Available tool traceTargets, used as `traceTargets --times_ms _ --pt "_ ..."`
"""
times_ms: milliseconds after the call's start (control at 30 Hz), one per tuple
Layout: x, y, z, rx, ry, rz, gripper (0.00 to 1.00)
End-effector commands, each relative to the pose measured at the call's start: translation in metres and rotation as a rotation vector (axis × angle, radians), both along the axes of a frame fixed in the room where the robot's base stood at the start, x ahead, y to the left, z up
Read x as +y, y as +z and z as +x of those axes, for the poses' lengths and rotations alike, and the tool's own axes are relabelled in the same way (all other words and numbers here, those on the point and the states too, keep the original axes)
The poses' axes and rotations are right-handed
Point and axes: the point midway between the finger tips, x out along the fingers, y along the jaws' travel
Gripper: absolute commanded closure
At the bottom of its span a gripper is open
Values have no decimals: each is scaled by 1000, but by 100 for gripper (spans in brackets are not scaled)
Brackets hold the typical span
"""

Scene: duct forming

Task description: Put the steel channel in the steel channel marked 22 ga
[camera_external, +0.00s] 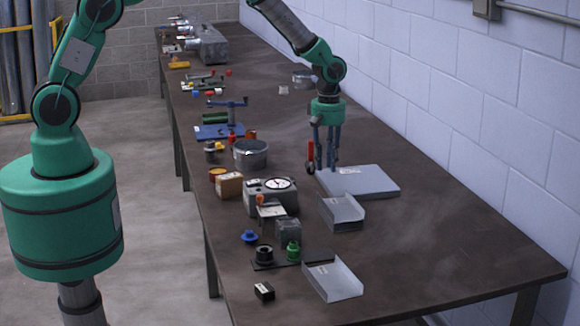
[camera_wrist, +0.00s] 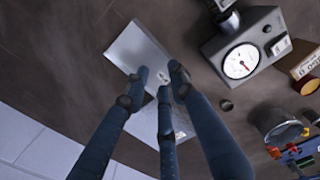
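Two open-ended grey steel channels lie on the bench: one in the middle (camera_external: 347,214) and one nearer the front (camera_external: 340,284). Each has a small label whose writing I cannot read, so I cannot tell which is marked 22 ga. My gripper (camera_external: 327,168) points down over the near-left edge of a flat grey sheet metal piece (camera_external: 372,184), just beyond the middle channel. Its fingers (camera_wrist: 158,88) are spread, with nothing seen held between them. In the wrist view, pale labelled metal (camera_wrist: 132,44) lies below the fingers and is partly hidden by them; which piece it is, I cannot tell.
A dial gauge box (camera_external: 272,196) stands left of the middle channel; it also shows in the wrist view (camera_wrist: 243,62). A red-handled tool (camera_external: 310,155) is close beside my gripper. A round grey tin (camera_external: 250,155) stands farther left. The bench's right front is clear; a wall runs along the right.

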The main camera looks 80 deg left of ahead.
Motion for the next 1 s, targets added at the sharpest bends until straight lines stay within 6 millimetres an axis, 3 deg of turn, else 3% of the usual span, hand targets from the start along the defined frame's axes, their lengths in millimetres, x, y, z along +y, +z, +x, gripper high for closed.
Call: traceTargets --times_ms 167,467,700,1000 --pt "-3 29 -4 -19 -46 2 75" --pt "-14 127 -34 -79 -235 15 75" --pt "-25 210 -76 -135 -421 38 75" --pt "-38 295 -144 -200 -651 79 75"
